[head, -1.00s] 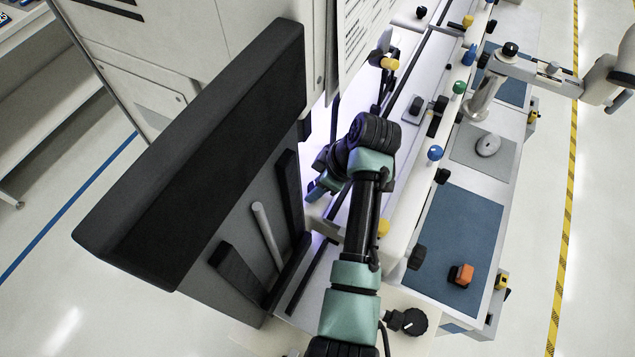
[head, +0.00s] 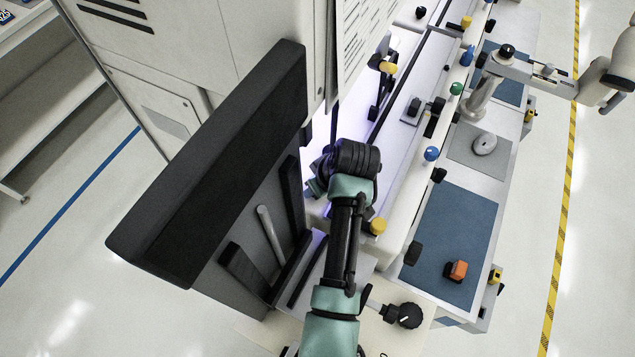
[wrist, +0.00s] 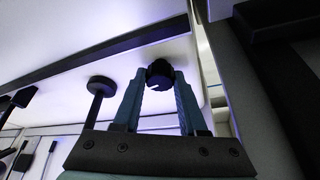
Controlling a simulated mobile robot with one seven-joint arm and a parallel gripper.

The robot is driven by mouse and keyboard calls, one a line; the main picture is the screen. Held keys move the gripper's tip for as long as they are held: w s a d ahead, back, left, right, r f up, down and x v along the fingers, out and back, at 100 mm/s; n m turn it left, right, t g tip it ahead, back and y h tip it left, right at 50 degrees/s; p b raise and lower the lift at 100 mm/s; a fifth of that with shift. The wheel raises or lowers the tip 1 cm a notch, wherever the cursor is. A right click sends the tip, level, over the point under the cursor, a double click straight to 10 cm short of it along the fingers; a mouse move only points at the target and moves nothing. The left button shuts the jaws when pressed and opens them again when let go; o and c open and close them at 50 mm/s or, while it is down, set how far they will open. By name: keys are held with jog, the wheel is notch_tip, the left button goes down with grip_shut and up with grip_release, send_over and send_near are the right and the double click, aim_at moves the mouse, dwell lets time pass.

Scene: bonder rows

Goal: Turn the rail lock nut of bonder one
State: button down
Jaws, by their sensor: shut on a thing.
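In the wrist view, my gripper (wrist: 160,88) has its two teal fingers closed on a dark round knob-like nut (wrist: 159,72), one finger on each side. I take this to be the rail lock nut; its lower part is hidden between the fingers. In the head view, my gripper (head: 316,188) reaches into the lit gap of the nearest bonder, beside the tall grey cabinet. My own wrist hides most of the fingers and the nut there.
A black disc knob on a stem (wrist: 101,86) stands left of the fingers. A large dark panel (head: 215,165) hangs left of my arm. Yellow (head: 377,226) and blue (head: 431,154) knobs line the bench edge. A blue mat (head: 452,240) holds an orange-and-black block (head: 457,270).

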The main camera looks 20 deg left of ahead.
dwell(0.3)
jog(key=shift+c, duration=2.2)
grip_release()
jog(key=shift+r, duration=0.1)
jog(key=b+v, duration=0.2)
jog(key=v, duration=1.1)
jog(key=shift+b, duration=0.4)
